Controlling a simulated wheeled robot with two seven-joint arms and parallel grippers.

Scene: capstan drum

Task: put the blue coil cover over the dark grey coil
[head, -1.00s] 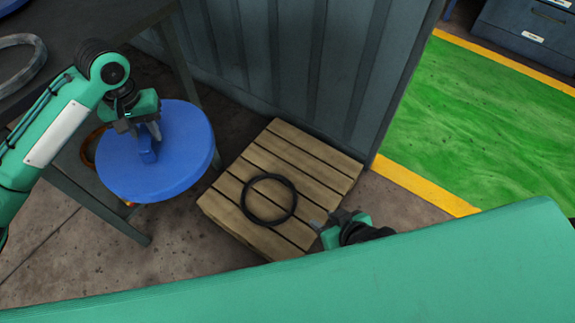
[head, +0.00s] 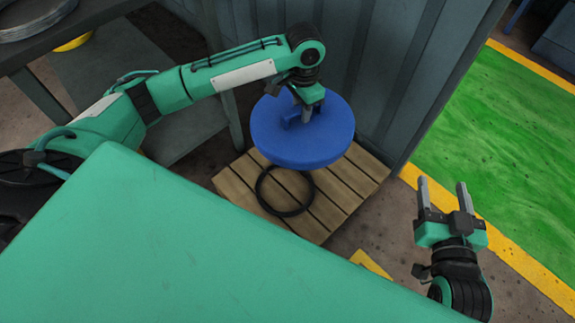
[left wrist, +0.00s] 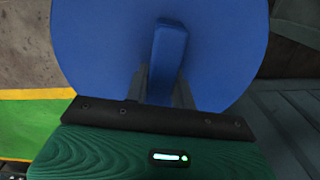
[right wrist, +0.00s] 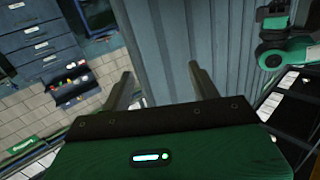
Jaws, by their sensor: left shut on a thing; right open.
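The blue coil cover (head: 318,142) is a round disc with a raised handle. My left gripper (head: 305,108) is shut on that handle and holds the cover above the back of the pallet. The left wrist view shows the cover (left wrist: 215,50) and its handle (left wrist: 168,50) between the fingers (left wrist: 165,85). The dark grey coil (head: 262,196) lies as a ring on the pallet, below and in front of the cover, which hides its far part. My right gripper (head: 440,192) is open and empty to the right of the pallet; its spread fingers (right wrist: 160,85) show in the right wrist view.
The wooden pallet (head: 330,208) stands on the floor against a grey corrugated wall (head: 370,60). A dark table (head: 100,45) with a metal coil (head: 30,15) is at the left. A green floor area (head: 500,150) edged in yellow lies to the right.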

